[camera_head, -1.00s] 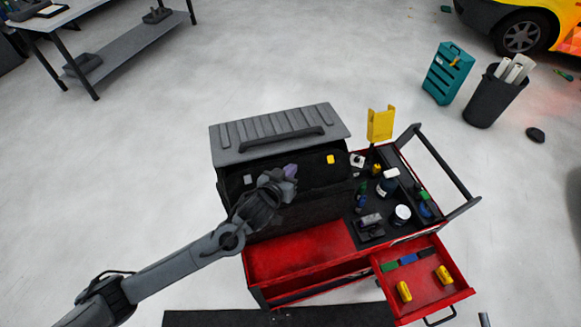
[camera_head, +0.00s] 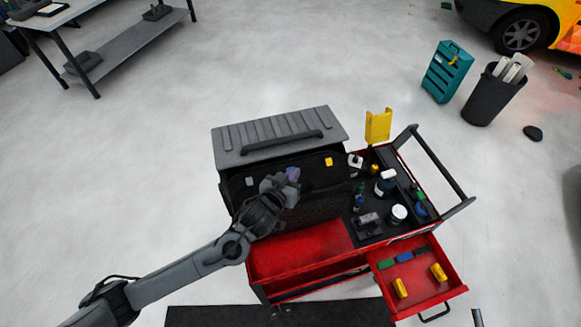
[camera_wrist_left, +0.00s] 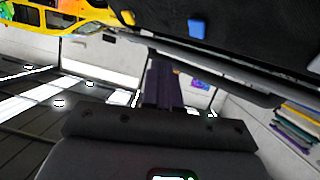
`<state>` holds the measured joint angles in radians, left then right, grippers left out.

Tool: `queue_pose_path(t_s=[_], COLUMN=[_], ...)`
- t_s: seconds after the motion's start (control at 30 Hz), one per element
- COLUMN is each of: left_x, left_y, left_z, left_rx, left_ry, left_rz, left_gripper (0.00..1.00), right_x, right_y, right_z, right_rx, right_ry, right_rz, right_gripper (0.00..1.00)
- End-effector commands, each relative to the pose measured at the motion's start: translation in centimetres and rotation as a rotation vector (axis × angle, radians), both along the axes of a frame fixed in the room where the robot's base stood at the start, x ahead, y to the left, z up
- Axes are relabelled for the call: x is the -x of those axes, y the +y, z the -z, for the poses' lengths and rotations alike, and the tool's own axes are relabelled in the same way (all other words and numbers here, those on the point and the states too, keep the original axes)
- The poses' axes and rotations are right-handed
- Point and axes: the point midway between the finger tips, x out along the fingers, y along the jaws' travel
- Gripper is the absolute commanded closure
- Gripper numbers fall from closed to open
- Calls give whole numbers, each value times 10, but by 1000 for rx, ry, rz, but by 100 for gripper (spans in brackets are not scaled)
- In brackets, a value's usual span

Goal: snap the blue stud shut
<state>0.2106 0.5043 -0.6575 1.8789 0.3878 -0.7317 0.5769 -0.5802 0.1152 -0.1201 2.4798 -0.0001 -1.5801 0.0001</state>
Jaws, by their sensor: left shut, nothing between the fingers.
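The blue stud (camera_head: 293,173) looks purplish in the head view and sits on the black inner panel of a grey-lidded case, between a pale grey stud (camera_head: 250,181) and a yellow stud (camera_head: 328,161). In the left wrist view the blue stud (camera_wrist_left: 197,27) and the yellow stud (camera_wrist_left: 127,18) show on the dark panel at the top. My left gripper (camera_head: 283,184) is shut and empty, just in front of the blue stud and partly overlapping it. Its fingers (camera_wrist_left: 162,75) point toward the panel. Whether they touch the stud is unclear. My right gripper is out of view.
The case's ribbed grey lid (camera_head: 240,137) has a dark handle. The case stands on a red cart (camera_head: 300,252), beside a black tray (camera_head: 382,214) of bottles and small parts. A red drawer (camera_head: 420,275) stands open at the front right, holding yellow and coloured pieces.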

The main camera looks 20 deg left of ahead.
Motion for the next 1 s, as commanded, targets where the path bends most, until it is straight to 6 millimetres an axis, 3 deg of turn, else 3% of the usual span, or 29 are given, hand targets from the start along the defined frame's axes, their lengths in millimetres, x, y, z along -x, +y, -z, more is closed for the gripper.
queue_pose_path(t_s=[0.2,0.77,0.87,1.0], left_x=[6,10,23,60], left_y=[-6,-6,-9,-14], left_z=[-11,-7,7,35], left_rx=[1,0,7,61], left_ry=[1,11,47,143], left_rz=[0,0,1,-21], left_gripper=[100,100,100,100], right_x=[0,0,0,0], right_y=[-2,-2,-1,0], right_z=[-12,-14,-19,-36], right_rx=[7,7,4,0], right_ry=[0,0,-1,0], right_rz=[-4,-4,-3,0], right_gripper=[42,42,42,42])
